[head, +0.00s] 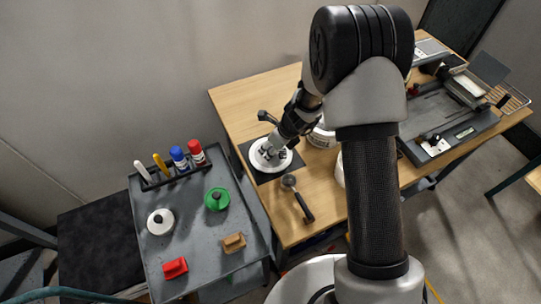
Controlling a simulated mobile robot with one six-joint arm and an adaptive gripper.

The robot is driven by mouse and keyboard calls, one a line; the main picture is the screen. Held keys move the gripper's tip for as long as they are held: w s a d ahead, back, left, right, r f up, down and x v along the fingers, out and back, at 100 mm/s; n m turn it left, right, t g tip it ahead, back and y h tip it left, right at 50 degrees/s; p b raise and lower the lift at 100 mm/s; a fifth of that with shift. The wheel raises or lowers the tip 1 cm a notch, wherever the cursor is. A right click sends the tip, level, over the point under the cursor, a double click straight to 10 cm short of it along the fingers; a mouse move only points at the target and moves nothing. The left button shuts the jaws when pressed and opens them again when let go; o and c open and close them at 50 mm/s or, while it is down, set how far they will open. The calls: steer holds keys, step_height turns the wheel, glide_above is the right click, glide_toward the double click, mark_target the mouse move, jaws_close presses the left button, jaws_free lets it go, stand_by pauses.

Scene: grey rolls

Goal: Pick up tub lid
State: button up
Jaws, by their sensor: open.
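A round white lid-like disc (258,163), which looks like the tub lid, lies on a dark square mat (268,178) at the left end of the wooden table. My gripper (270,153) is open and points down over the disc; its fingers hide part of the disc's middle. I cannot tell whether the fingers touch it or stand around a knob. A white tub (321,137) with dark print stands just right of my gripper, partly hidden by my arm.
A grey cart (197,240) holds a white round lid (160,222), a green round lid (217,199), a red block (175,268), a tan block (234,243) and a marker rack. A black-handled scoop (303,206) lies near the table's front edge. A dark machine (450,110) stands right.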

steer(key=shift+w+a+f, duration=0.1)
steer(key=shift+f, duration=0.35)
steer(key=shift+r, duration=0.1)
steer(key=shift+c, duration=0.6)
jaws_close()
steer(key=shift+r, duration=0.1)
